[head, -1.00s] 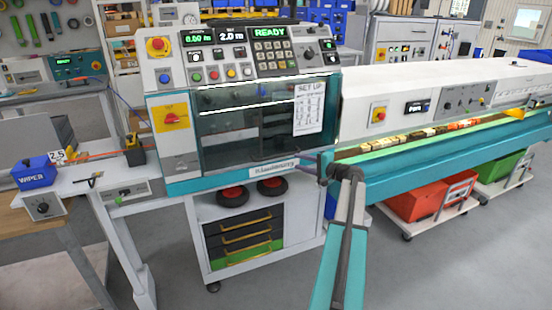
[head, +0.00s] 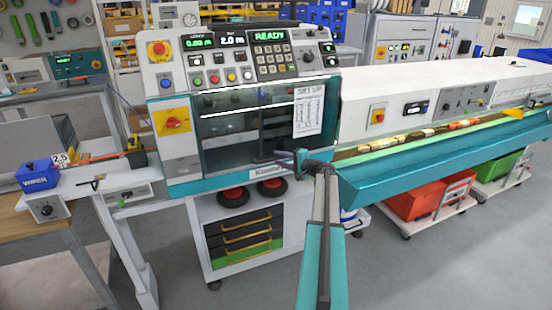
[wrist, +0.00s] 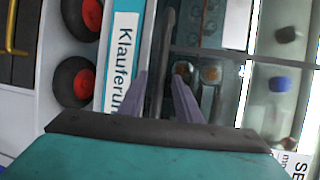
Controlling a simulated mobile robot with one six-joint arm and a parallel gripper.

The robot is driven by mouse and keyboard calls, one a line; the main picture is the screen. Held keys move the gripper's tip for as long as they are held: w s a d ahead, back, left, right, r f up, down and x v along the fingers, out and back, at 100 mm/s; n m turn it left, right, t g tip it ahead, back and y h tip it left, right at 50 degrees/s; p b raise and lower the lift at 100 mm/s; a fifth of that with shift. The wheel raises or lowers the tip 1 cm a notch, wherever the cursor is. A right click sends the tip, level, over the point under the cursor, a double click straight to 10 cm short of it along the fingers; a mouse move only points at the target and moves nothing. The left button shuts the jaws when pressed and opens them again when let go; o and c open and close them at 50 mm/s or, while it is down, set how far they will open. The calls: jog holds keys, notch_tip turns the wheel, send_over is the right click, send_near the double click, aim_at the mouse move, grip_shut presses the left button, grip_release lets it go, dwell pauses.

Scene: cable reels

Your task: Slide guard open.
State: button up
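The guard (head: 225,130) is a clear panel with a paper sheet on its right side, in the front of the cable machine under the control panel. It looks closed over the machine's window. A dark bar (wrist: 167,50), which looks like the guard's handle, runs along its lower part. My gripper (head: 285,158) is at the lower right of the guard. In the wrist view its purple fingers (wrist: 160,85) are apart, one on each side of the bar, with gaps showing. I cannot tell whether the bar is fully between the fingertips or just beyond them.
A "Klauferung" label (wrist: 120,65) lies just below the bar. The control panel (head: 240,60) reads READY above the guard. The teal trough (head: 440,155) extends right of my arm. A drawer cabinet (head: 245,235) stands below. Open floor lies in front.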

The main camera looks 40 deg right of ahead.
jog(key=shift+w+f, duration=0.2)
jog(key=shift+w, duration=0.7)
grip_shut()
